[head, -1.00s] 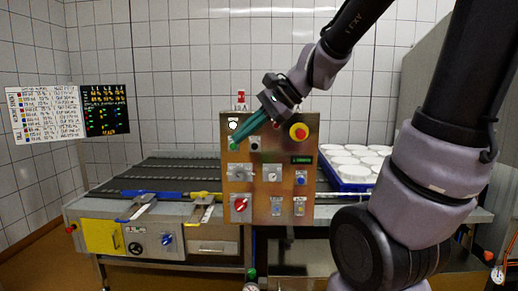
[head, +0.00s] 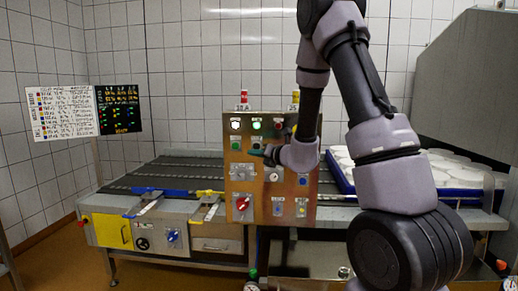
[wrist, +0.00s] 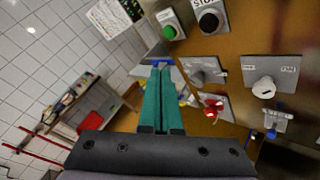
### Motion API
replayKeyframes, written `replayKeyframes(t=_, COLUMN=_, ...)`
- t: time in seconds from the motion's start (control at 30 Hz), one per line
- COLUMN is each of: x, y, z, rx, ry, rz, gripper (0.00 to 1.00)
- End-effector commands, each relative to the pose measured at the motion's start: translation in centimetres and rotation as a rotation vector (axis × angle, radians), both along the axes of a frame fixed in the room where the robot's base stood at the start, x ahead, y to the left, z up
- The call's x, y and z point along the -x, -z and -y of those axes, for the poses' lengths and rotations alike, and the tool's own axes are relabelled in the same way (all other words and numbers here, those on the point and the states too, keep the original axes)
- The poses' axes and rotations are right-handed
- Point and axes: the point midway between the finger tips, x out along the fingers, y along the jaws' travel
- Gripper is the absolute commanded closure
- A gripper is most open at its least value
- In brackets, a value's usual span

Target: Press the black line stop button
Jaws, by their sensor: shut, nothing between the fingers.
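The black stop button (wrist: 209,21) sits on a grey plate labelled "STO…" at the top of the wrist view, on the brown control panel (head: 283,203). A green button (wrist: 169,32) is just to its left. My gripper (wrist: 160,64) has teal fingers pressed together and empty. Its tips appear below and left of the black button in the wrist view, apart from it. In the head view the gripper (head: 258,152) is in front of the panel's upper left part, close to the button row. There the black button is small and hard to make out.
A blue crate of white moulds (head: 462,193) stands right. My arm hides the panel's upper right.

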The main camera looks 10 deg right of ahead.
Motion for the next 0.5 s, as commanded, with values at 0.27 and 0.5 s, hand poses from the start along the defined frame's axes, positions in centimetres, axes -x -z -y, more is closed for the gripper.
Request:
replayKeyframes(t=0.27, x=-0.28, y=0.37, z=0.37, rx=-0.012, ry=0.022, rz=-0.007, gripper=1.00)
replayKeyframes(t=0.5, x=-0.64, y=0.36, z=0.47, rx=-0.012, ry=0.021, rz=-0.006, gripper=1.00)
